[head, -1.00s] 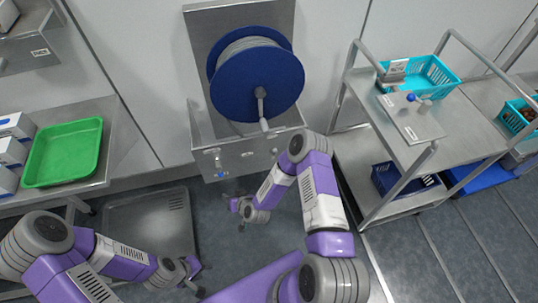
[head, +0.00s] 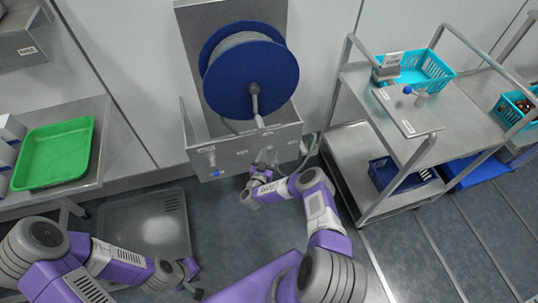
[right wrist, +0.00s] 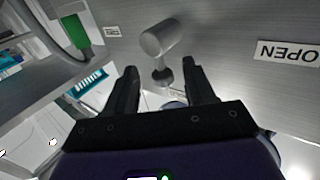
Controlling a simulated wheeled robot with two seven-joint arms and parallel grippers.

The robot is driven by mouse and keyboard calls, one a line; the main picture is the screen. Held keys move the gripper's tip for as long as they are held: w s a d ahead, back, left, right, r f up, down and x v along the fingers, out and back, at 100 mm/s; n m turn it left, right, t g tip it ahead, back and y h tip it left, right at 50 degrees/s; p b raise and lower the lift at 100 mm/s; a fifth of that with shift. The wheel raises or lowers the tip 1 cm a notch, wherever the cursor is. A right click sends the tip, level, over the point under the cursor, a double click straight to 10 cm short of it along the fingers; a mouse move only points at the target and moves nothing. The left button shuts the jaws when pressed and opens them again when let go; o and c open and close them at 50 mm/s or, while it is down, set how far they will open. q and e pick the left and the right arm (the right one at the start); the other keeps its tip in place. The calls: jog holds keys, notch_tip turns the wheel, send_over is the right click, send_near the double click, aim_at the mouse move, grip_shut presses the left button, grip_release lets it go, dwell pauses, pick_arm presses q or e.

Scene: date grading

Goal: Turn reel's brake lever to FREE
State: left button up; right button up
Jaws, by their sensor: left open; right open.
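The blue reel (head: 283,72) with grey hose stands on a steel housing (head: 228,160). In the right wrist view a grey lever or knob (right wrist: 160,38) with a rounded end stands out from a steel panel, beside a small label (right wrist: 112,31). I cannot read that label, nor tell if this is the brake lever. My right gripper (right wrist: 159,72) is open, its fingers on either side of the line to the lever's base, apparently not closed on it. In the head view my right gripper (head: 262,168) is at the housing's front. My left gripper (head: 190,275) is open, low and away.
An "OPEN" label (right wrist: 288,52) appears upside down on the panel. A blue-tipped fitting (head: 212,160) is at the housing's left. A green tray (head: 55,152) lies on a left bench. A steel cart (head: 405,105) with a turquoise basket (head: 425,70) stands to the right.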

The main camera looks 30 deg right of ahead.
jog(key=shift+x, duration=0.9)
grip_shut()
